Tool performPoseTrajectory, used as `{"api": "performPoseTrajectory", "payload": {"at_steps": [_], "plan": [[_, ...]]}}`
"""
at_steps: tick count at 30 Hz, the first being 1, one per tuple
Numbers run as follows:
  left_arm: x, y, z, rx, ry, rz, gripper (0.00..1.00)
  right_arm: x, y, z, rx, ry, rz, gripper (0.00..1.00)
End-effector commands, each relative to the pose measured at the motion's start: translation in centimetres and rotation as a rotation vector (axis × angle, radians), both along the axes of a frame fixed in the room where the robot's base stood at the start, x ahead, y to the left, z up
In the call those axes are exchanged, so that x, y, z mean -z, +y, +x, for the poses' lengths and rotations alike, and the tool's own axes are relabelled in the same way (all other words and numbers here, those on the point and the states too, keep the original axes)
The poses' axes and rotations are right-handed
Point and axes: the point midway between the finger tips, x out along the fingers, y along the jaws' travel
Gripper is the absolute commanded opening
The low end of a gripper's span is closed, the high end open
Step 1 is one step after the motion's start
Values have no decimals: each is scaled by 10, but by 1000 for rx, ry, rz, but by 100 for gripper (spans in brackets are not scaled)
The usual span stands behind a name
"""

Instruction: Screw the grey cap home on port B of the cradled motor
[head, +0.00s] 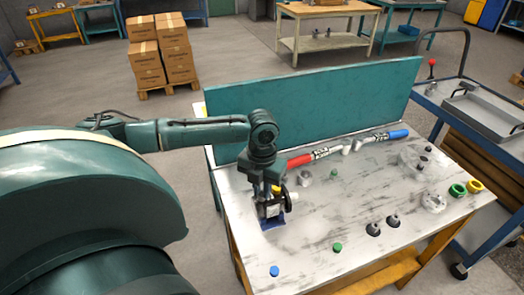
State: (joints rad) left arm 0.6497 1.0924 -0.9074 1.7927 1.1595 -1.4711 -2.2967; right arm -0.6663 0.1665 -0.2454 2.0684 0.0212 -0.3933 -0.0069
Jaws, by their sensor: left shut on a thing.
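The motor (271,211) sits in a blue cradle (273,223) near the left end of the workbench. A yellow cap (276,190) shows at its top, and a pale stub (292,196) points right. My left gripper (264,196) reaches down from above onto the motor's upper left side. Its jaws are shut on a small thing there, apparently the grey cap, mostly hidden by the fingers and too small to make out. I cannot tell how far the cap sits on port B. My right gripper is not in view.
A teal panel (320,100) stands along the bench's back edge. Red (301,160) and blue (398,134) handled tools lie before it. Two dark fittings (373,229), a blue cap (274,270), green caps (337,247) and rings (458,190) lie around. The bench (310,215) right of the motor is mostly clear.

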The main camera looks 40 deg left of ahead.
Motion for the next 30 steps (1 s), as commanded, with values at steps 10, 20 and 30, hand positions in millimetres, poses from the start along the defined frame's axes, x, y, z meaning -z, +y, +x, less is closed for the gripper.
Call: {"api": "performPoseTrajectory", "payload": {"at_steps": [10,20,30], "plan": [[1,0,0,355,-1,0,0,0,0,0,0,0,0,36],[1,0,0,503,-1,0,0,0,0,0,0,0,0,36],[1,0,0,501,-1,0,31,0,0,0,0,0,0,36]]}}
